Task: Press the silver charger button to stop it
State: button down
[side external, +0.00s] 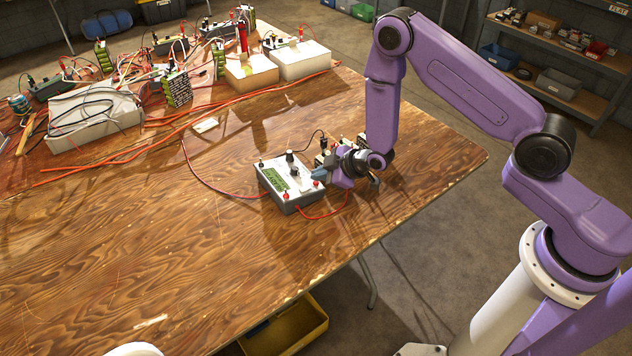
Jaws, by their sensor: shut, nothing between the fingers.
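The charger (290,187) is a small grey-white box on the wooden table, with a green panel, a dark knob and red and black terminals on its top. I cannot make out the silver button for certain at this size. My gripper (320,175) is shut and empty at the right side of the charger's top. Its fingertips are at or just over the box's right edge; I cannot tell whether they touch it. My gripper and wrist hide part of the charger's right side and some of the small parts behind it.
Red and black wires run from the charger across the table (130,260). White boxes (250,70), green packs (178,88) and many cables crowd the table's far left. The front and left of the tabletop are mostly clear. A yellow bin (285,330) is below the table's front edge.

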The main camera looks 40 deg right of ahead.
jog(key=shift+d+r, duration=0.1)
jog(key=shift+r, duration=0.35)
jog(key=r, duration=0.3)
jog(key=d+r, duration=0.1)
jog(key=r, duration=0.1)
dwell(0.4)
jog(key=shift+a, duration=0.1)
dwell(0.4)
